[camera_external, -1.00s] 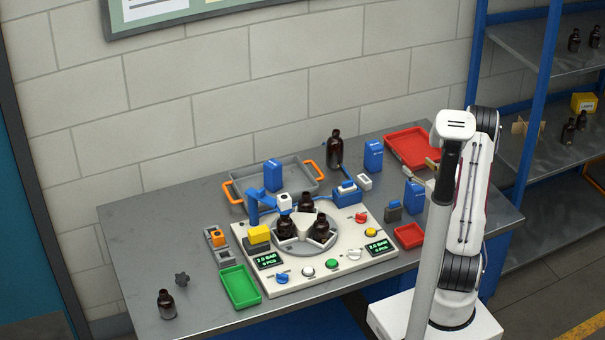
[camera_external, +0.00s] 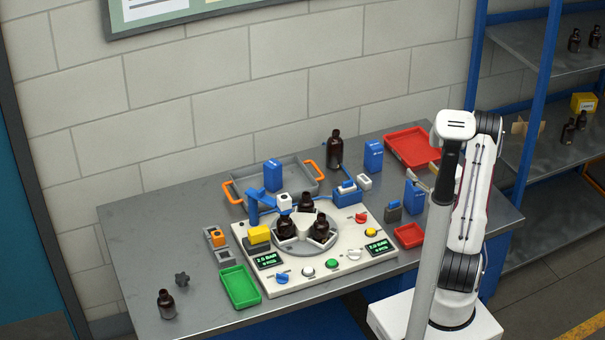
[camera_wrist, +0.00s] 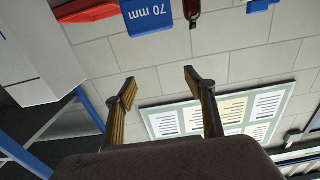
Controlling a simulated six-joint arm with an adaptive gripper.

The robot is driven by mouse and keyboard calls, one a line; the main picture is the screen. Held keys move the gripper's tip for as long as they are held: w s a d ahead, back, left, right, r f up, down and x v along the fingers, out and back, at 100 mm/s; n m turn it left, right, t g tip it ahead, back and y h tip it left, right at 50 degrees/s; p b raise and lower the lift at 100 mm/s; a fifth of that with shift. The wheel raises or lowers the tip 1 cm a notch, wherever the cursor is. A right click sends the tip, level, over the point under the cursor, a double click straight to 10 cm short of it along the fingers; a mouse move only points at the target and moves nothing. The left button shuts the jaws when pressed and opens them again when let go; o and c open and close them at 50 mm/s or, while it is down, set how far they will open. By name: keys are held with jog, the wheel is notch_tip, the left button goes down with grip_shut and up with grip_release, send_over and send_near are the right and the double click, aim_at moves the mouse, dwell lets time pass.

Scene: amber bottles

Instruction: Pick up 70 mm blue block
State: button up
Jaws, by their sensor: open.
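The 70 mm blue block (camera_external: 373,156) stands upright on the table at the back, left of the large red tray. In the wrist view the blue block (camera_wrist: 148,12) shows at the top edge, partly cut off, with "70 mm" on its face. My gripper (camera_wrist: 160,84) is open, its two fingers apart with nothing between them. The block lies beyond the fingertips, apart from them. In the external view my gripper is mostly hidden behind my arm, to the right of the block.
A large red tray (camera_external: 414,147) lies right of the block and a brown bottle (camera_external: 334,149) stands to its left. Another blue block (camera_external: 414,196) stands nearer my arm, and a third blue block (camera_external: 273,175) stands in the grey tray (camera_external: 302,171). A white machine (camera_external: 318,277) fills the table's middle.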

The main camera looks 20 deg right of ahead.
jog(key=shift+f, duration=3.6)
jog(key=shift+w, duration=0.65)
jog(key=w, duration=0.6)
jog(key=shift+w, duration=0.1)
grip_shut()
